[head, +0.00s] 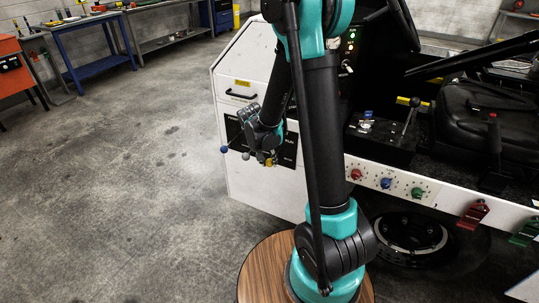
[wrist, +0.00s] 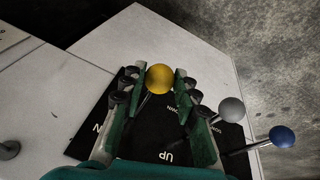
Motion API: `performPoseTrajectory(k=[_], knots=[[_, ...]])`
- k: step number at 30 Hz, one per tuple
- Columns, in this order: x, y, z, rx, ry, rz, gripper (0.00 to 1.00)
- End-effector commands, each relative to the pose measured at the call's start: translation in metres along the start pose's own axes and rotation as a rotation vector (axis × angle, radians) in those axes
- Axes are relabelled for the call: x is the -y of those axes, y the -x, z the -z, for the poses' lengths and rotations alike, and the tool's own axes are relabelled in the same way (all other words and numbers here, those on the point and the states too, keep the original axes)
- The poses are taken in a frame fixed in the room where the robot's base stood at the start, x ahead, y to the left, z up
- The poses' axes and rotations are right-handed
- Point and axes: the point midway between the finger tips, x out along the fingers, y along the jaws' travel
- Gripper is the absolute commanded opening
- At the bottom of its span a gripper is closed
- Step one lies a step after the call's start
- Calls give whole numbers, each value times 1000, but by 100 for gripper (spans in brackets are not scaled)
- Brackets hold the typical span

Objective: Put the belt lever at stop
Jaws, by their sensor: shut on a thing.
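Three ball-topped levers stand on a black panel (wrist: 150,142) with white lettering, of which "UP" reads clearly. They have a yellow knob (wrist: 159,77), a grey knob (wrist: 231,109) and a blue knob (wrist: 281,136). I cannot read which one is the belt lever. My gripper (wrist: 159,72) is shut on the yellow-knobbed lever, with a finger on each side of it. In the head view the yellow knob (head: 269,162) shows just below my gripper, and the blue knob (head: 224,149) sticks out at the left. The stop marking cannot be made out.
The panel is on the white side of the loader (head: 235,78). The grey and blue levers stand close beside my right finger in the wrist view. A black control box (head: 380,140) and a seat (head: 475,110) are to the right. Open floor lies left.

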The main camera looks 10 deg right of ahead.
Motion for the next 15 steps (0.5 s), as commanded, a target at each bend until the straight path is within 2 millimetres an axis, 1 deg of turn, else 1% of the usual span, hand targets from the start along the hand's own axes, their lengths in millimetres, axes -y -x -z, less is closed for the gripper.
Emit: performPoseTrajectory(k=[1, 4, 13, 14, 15], knots=[[1, -5, -3, 2, 0, 0, 0], [2, -9, -5, 4, 0, 0, 0], [2, -9, -7, 7, 0, 1, 0], [2, -9, -7, 7, 1, 2, 31], [2, -9, -7, 7, 1, 2, 36]])
